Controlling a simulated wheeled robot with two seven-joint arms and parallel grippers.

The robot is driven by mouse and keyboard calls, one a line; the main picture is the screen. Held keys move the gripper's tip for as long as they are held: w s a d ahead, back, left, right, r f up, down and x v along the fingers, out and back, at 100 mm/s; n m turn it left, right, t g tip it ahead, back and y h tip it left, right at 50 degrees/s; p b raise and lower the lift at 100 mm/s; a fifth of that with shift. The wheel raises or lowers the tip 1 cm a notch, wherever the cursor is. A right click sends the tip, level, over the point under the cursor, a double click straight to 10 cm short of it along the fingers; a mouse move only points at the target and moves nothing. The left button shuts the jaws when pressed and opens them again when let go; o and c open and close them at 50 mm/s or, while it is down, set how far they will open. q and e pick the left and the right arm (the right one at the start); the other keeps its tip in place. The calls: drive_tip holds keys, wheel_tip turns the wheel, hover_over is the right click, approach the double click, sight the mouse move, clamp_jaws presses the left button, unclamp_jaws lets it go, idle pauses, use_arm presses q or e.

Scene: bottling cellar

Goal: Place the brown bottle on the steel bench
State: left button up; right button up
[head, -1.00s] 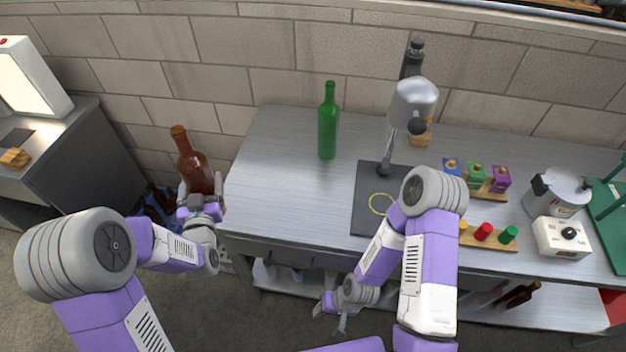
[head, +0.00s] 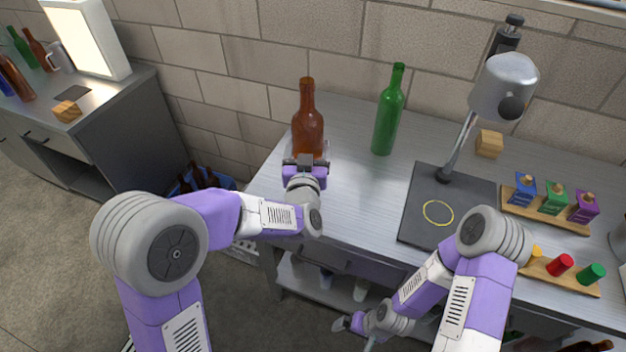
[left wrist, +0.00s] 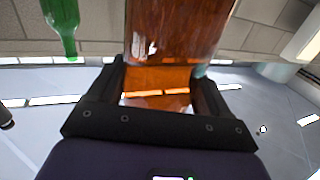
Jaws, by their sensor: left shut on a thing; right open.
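The brown bottle (head: 307,128) is upright over the left end of the steel bench (head: 345,215), left of the green bottle. My left gripper (head: 305,160) is shut on its lower part. In the left wrist view the brown bottle (left wrist: 175,30) fills the space between the fingers of my left gripper (left wrist: 160,95). Its base is hidden behind the gripper, so I cannot tell whether it touches the bench top. My right gripper (head: 355,325) is open and empty, low in front of the bench.
A green bottle (head: 388,112) stands close to the right. Farther right are a black mat (head: 425,195), a lamp (head: 503,85), a wooden block (head: 489,143) and a rack of coloured blocks (head: 545,215). A crate of bottles (head: 215,183) stands on the floor left of the bench.

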use_arm(q)
wheel_tip(320, 180, down, 6)
drive_tip(key=shift+w+f+b, duration=0.1)
drive_tip(key=shift+f+b, duration=0.05)
drive_tip(key=shift+b, duration=0.75)
drive_tip(key=shift+f, duration=0.1)
drive_tip(key=o, duration=1.2)
